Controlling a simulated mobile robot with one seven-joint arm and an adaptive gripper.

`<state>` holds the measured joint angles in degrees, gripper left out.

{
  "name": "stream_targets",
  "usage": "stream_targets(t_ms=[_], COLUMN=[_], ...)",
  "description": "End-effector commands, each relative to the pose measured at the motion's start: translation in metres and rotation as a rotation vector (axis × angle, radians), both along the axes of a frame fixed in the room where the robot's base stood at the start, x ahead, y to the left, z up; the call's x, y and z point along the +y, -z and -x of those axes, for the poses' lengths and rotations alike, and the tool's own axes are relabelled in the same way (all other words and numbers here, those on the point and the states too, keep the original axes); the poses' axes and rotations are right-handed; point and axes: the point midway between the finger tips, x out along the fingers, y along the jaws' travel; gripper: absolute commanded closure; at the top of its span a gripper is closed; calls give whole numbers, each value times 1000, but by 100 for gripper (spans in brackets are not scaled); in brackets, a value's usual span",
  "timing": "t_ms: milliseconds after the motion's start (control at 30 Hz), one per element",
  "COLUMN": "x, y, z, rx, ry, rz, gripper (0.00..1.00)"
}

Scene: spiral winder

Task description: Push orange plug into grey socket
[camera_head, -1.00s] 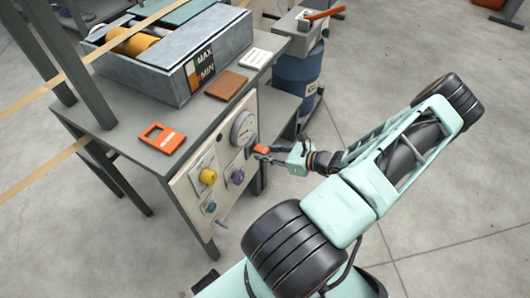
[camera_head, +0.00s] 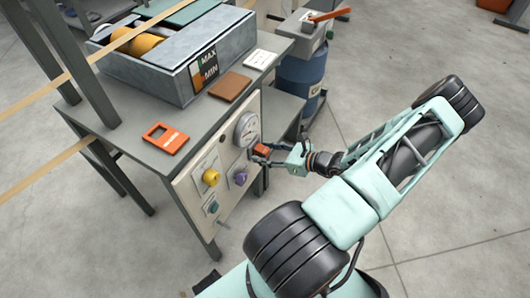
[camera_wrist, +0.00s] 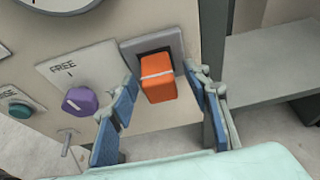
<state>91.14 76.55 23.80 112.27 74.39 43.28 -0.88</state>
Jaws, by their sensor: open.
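The orange plug (camera_wrist: 157,84) has a pale stripe across it and sits at the dark opening of the grey socket (camera_wrist: 176,42). Most of the plug stands out from the socket; how deep it sits I cannot tell. My gripper (camera_wrist: 161,81) is open, with one blue-padded finger on each side of the plug and gaps between. In the head view the plug (camera_head: 262,150) shows at the tip of my gripper (camera_head: 266,154), at the right side of the panel. The socket is mostly hidden there.
The panel carries a purple knob (camera_wrist: 80,102) left of the socket, a teal knob (camera_wrist: 20,110), a yellow knob (camera_head: 211,177) and a round gauge (camera_head: 246,129). A small metal toggle (camera_wrist: 66,143) sticks out below the purple knob. A grey shelf (camera_wrist: 270,70) lies to the right.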

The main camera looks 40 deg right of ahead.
Motion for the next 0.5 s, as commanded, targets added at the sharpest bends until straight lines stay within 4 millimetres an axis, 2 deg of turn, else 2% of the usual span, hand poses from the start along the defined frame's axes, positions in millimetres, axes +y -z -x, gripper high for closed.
stream_targets(t_ms=[167, 500], x=[-7, -32], y=[-6, -33], z=[14, 74], rx=[1, 2], ry=[2, 3], rz=[3, 2], gripper=[56, 56])
